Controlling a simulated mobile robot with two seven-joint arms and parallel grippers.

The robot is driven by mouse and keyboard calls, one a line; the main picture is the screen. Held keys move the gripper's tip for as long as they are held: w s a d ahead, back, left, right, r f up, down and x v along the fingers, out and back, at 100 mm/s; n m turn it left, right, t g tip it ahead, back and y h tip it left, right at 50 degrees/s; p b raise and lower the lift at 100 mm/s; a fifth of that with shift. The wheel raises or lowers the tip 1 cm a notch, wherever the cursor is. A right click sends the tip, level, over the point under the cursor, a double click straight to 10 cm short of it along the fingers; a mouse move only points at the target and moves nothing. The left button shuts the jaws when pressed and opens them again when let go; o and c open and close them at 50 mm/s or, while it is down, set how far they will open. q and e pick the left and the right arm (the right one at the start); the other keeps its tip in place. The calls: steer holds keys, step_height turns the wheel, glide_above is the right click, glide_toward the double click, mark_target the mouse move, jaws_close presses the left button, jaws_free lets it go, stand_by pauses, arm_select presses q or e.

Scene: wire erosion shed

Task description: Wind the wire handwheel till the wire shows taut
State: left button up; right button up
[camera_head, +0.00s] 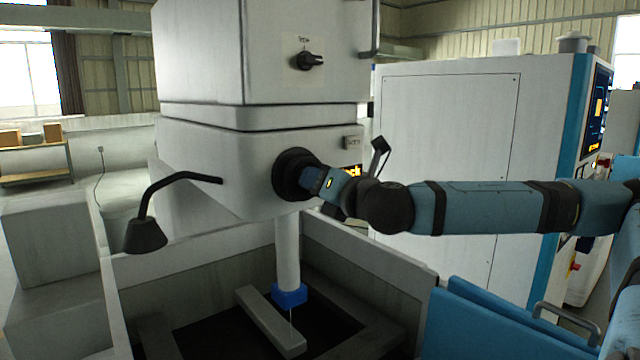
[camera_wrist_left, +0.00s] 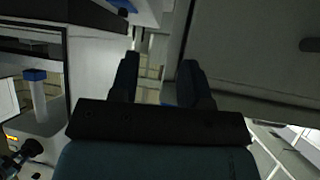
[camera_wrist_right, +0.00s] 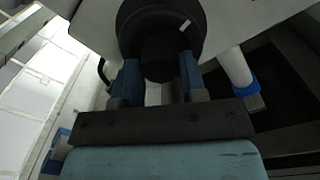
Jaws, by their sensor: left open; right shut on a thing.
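The black round handwheel (camera_head: 289,172) sits on the front of the grey machine head. My right gripper (camera_head: 316,181) is at its hub, partly hiding it. In the right wrist view the handwheel (camera_wrist_right: 160,22) has a pale mark, and the fingers of my right gripper (camera_wrist_right: 159,76) are shut on its hub. A small amber display (camera_head: 354,170) beside the wheel is partly hidden by my arm and unreadable. A thin wire (camera_head: 291,320) shows faintly below the blue guide (camera_head: 290,295); its tension cannot be told. My left gripper (camera_wrist_left: 160,76) is open and empty.
A black lamp (camera_head: 146,234) on a bent arm juts out left of the wheel. A dark knob (camera_head: 310,61) is above. The open tank (camera_head: 375,262) lies below, with blue panels (camera_head: 480,318) at right. A white cabinet (camera_head: 440,150) stands behind my right arm.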

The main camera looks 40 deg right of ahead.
arm_select(q)
steer(key=shift+w, duration=0.1)
arm_select(e)
steer(key=o, duration=0.9)
steer(key=shift+w, duration=0.1)
arm_select(q)
steer(key=shift+f, duration=0.1)
step_height(320, 180, down, 16)
steer(key=w+d+b, duration=0.1)
steer(key=b, duration=2.1)
steer(key=shift+r, duration=0.25)
arm_select(e)
steer(key=shift+s+a+f, duration=0.1)
steer(key=shift+s+a, duration=0.1)
steer(key=shift+s, duration=2.1)
steer(key=shift+s+a+r, duration=0.1)
steer(key=shift+s+a, duration=0.15)
steer(key=shift+s, duration=2.05)
steer(key=shift+s+a+f, duration=0.1)
steer(key=shift+s+a, duration=0.1)
steer(key=shift+s, duration=2.1)
arm_select(q)
steer(key=shift+d, duration=0.15)
